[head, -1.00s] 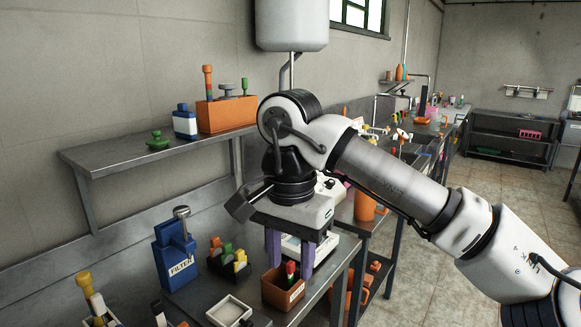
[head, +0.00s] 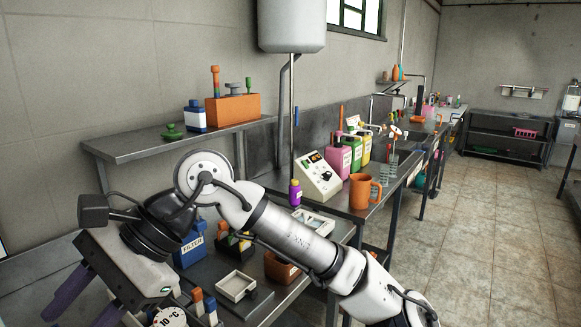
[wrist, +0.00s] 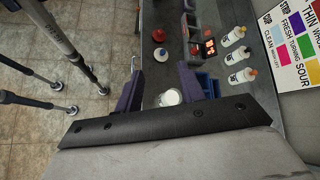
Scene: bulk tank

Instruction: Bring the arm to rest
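My gripper (head: 84,298) is at the lower left of the head view, tilted, with its two purple fingers apart. In the wrist view my gripper (wrist: 160,78) is open, and nothing is held between the fingers. A white round item (wrist: 168,97) shows beyond the fingers, below them. My arm reaches across the front of the steel bench (head: 262,300) from the lower right. The arm hides part of the blue FILTER box (head: 190,250) and of the orange box (head: 280,268).
A white tray (head: 237,286) and a dial marked 10 °C (head: 171,317) are close to my arm. A wall shelf (head: 140,148) carries an orange block (head: 232,108). A purple bottle (head: 295,192), a control box (head: 319,177) and an orange mug (head: 364,191) stand farther back. The floor at right is clear.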

